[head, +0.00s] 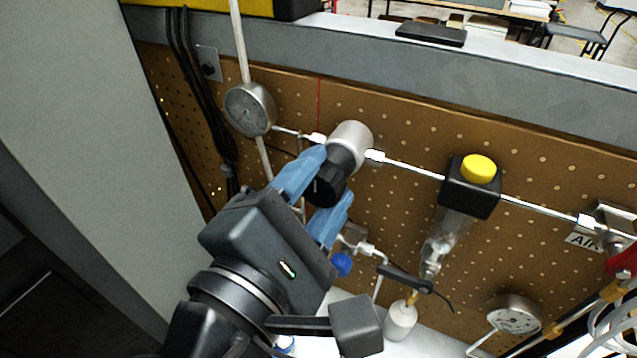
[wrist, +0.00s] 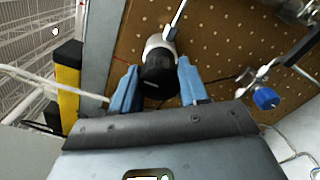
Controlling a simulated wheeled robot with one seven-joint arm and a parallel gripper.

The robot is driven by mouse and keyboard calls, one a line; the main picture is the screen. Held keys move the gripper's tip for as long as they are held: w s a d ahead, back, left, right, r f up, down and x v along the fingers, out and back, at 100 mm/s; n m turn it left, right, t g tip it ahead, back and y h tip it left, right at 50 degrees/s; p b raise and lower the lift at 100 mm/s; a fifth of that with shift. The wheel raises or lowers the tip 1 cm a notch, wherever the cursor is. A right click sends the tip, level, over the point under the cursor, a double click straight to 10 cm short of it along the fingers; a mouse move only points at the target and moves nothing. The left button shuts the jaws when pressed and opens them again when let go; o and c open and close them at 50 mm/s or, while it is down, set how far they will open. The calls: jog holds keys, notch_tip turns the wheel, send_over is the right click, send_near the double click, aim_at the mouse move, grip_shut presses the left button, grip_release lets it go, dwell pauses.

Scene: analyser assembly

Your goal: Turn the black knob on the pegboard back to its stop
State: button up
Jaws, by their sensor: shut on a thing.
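The black knob (head: 327,187) sits on the front of a round silver regulator body (head: 351,138) on the brown pegboard (head: 400,165). My gripper (head: 332,174) reaches it from the lower left, with one blue finger on each side of the knob, shut on it. In the wrist view the black knob (wrist: 159,82) lies between the two blue fingers of my gripper (wrist: 158,76), with the silver body behind it. A pale mark shows on the knob's face in that view. The fingers hide parts of the knob's sides.
A pressure gauge (head: 250,109) is left of the regulator. A black block with a yellow cap (head: 478,169) is to its right on the same metal tube. A blue knob (head: 341,264) sits just below my fingers. Black cables (head: 205,110) hang at left.

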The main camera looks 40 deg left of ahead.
jog(key=shift+f, duration=0.1)
jog(key=o, duration=1)
jog(key=shift+o, duration=0.2)
jog(key=b+v, duration=0.1)
jog(key=v, duration=0.6)
jog(key=shift+s, duration=0.4)
jog(key=shift+d, duration=0.1)
